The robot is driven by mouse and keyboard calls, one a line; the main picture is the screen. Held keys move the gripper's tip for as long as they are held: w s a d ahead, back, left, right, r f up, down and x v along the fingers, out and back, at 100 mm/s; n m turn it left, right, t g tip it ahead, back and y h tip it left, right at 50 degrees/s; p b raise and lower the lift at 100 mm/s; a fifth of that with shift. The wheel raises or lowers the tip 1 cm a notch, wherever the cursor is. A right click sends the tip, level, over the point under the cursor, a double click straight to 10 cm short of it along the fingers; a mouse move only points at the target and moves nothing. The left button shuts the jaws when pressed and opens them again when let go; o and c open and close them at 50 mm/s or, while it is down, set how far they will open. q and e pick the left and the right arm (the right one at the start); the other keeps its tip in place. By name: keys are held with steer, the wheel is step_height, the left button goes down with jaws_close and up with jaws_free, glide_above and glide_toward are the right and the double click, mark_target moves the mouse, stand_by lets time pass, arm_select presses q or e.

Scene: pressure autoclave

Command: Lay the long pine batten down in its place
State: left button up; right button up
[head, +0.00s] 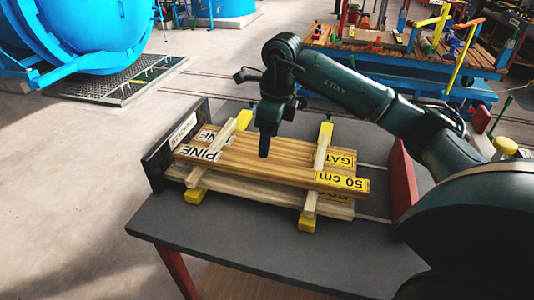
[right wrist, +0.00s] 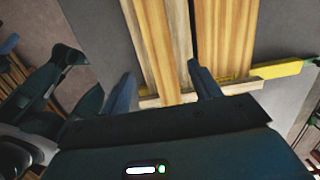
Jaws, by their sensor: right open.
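Long pine boards lie flat in two layers on the table. In the upper layer, a front board marked PINE and 50 cm (head: 240,162) lies beside a back board (head: 300,150) with a GATE-like label. I cannot tell which one is the batten. My right gripper (head: 264,152) points down at the upper boards. In the right wrist view its open fingers (right wrist: 162,88) stand either side of narrow pale wood (right wrist: 158,40). A wider board (right wrist: 225,35) lies outside the right finger. The fingers' contact is unclear. My left gripper is not in view.
Two yellow-ended cross sticks (head: 322,145) (head: 217,152) lie across the stack. A dark upright plate (head: 155,165) stands at the boards' left end, and a red upright (head: 402,180) at the right. The table's front (head: 235,235) is bare.

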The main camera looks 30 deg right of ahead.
steer(key=r, duration=0.5)
steer(key=shift+s+d+r, duration=0.2)
steer(key=shift+s, duration=0.05)
